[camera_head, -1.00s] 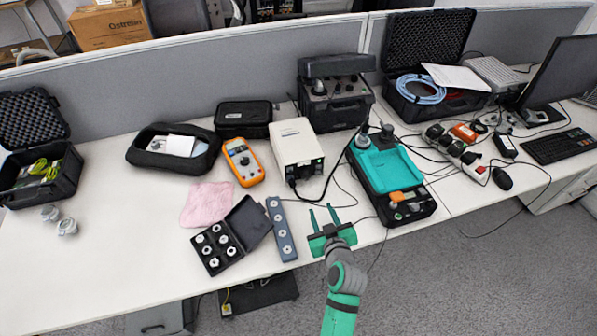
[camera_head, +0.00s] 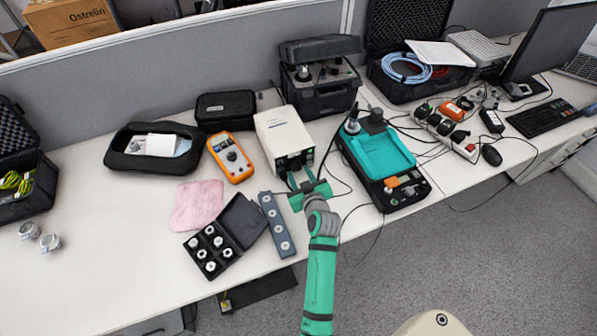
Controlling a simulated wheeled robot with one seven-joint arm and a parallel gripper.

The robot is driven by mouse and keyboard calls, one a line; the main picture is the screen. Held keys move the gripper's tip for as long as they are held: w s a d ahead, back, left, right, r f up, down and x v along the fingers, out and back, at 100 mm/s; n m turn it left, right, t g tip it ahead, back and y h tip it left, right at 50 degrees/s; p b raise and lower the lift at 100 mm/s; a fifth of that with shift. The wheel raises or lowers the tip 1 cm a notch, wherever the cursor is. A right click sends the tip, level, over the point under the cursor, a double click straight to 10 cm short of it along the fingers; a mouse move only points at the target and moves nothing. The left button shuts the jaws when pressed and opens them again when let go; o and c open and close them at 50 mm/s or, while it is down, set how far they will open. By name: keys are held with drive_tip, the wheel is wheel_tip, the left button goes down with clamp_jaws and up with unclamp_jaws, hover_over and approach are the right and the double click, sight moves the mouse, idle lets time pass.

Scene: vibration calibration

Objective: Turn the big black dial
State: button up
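My gripper is well short of the dial, nearer the table's front edge. Whether the fingertips touch the white box cannot be told.
An orange multimeter (camera_head: 231,157) and a grey strip (camera_head: 277,225) lie to the left. A teal-topped device (camera_head: 378,158) stands to the right, with cables around it. The power strip (camera_head: 444,131) lies farther right.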

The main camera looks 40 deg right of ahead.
drive_tip(key=shift+x, duration=1.1)
drive_tip(key=c, duration=0.8)
drive_tip(key=shift+o, duration=0.2)
drive_tip(key=shift+m, duration=0.3)
drive_tip(key=m+y, duration=0.3)
drive_tip(key=shift+d+r+m+t, duration=0.1)
drive_tip(key=shift+d+m+t, duration=0.15)
drive_tip(key=shift+m+t, duration=0.05)
drive_tip(key=m+y, duration=0.1)
drive_tip(key=m, duration=0.1)
drive_tip(key=m+t+y, duration=0.1)
drive_tip(key=m, duration=0.1)
drive_tip(key=shift+d+m+y, duration=0.2)
drive_tip(key=shift+m+y, duration=0.1)
drive_tip(key=shift+s+t, duration=0.1)
drive_tip(key=shift+t, duration=0.2)
